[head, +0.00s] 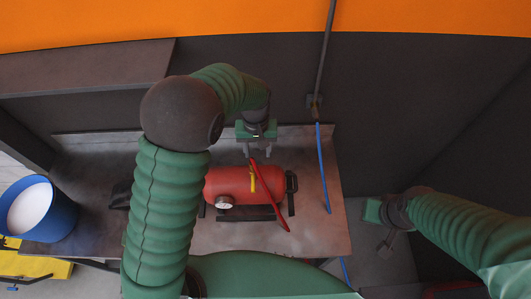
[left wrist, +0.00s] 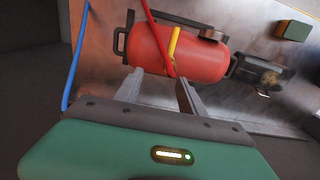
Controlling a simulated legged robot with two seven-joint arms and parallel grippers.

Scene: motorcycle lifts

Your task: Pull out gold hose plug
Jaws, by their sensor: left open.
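A red tank (head: 232,185) lies on the workbench, with a yellow piece (head: 252,180) and a red hose (head: 268,195) across it. In the left wrist view the tank (left wrist: 200,62), yellow piece (left wrist: 173,45) and red hose (left wrist: 153,35) lie just beyond my fingertips. My left gripper (head: 259,152) is open and empty at the tank's far side, its fingers (left wrist: 156,78) apart and pointing at it. I cannot tell whether the yellow piece is the gold plug; no separate gold plug is clear. My right gripper (head: 386,243) hangs right of the bench; its finger gap is unclear.
A blue hose (head: 324,170) hangs from a dark wall fitting (head: 315,102) over the workbench (head: 320,225). A blue bucket (head: 38,212) stands at the left. A dark device (left wrist: 262,73) lies beside the tank. A shelf (head: 85,68) juts out at upper left.

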